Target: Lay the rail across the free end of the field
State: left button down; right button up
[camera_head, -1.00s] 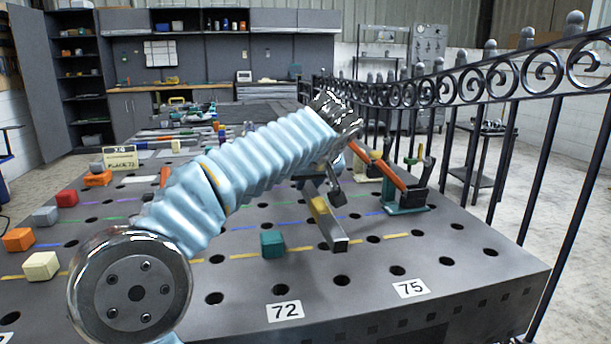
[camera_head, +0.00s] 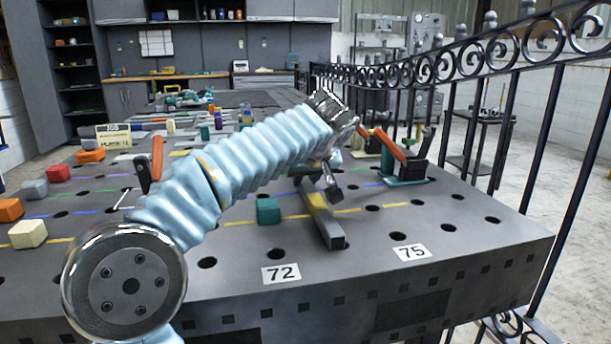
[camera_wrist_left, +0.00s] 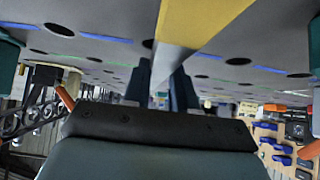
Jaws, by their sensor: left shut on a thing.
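The rail (camera_head: 327,228) is a grey bar with a yellow band on top. My left gripper (camera_head: 324,178) is shut on its far part, and its near end points toward the table's front edge. In the left wrist view the rail (camera_wrist_left: 195,30) runs up from between the dark fingers (camera_wrist_left: 160,88). I cannot tell whether it touches the tabletop. The field is the dark grey table (camera_head: 225,285) with holes and coloured lines. A teal block (camera_head: 268,210) sits just left of the rail. My left arm hides part of the field. My right gripper is not in view.
A teal and orange clamp (camera_head: 405,172) stands right of the rail. Cream (camera_head: 28,234), orange (camera_head: 10,210), grey (camera_head: 34,189) and red (camera_head: 57,173) blocks line the left side. Labels 72 (camera_head: 281,273) and 75 (camera_head: 411,252) mark the front. A black railing (camera_head: 520,140) borders the right.

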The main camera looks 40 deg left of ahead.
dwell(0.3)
pick_arm(q)
jog(key=c, duration=1)
grip_release()
jog(key=shift+o, duration=0.9)
jog(key=shift+f, duration=0.1)
jog(key=p+v, duration=0.1)
jog(key=v, duration=1.3)
